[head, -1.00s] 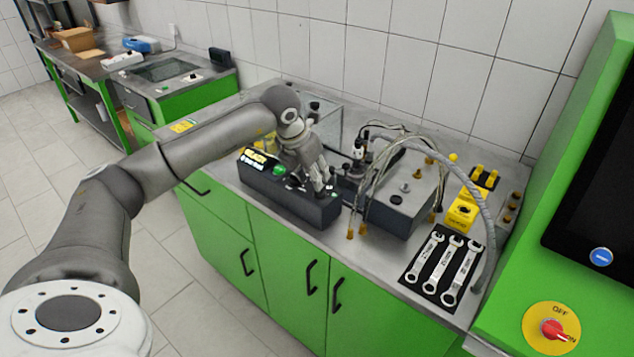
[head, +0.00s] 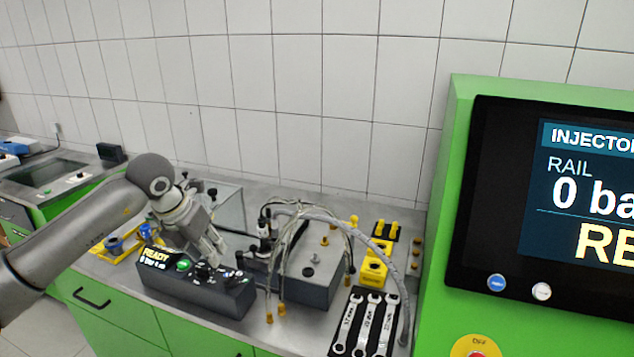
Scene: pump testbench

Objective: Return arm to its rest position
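My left arm comes in from the left in the head view. My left gripper (head: 218,254) points down at the dark control box (head: 205,295), just over its knobs. Whether its fingers touch a knob, and whether they are open or shut, I cannot tell. The box has a small display reading READY (head: 158,257) and a green button (head: 184,264). My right arm and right gripper are not in view.
Right of the box stands a grey pump block (head: 312,275) with hoses and yellow-tipped lines. Several wrenches (head: 364,325) lie on a black mat. Yellow holders (head: 376,262) stand behind them. A green cabinet with a large screen (head: 560,205) closes off the right side.

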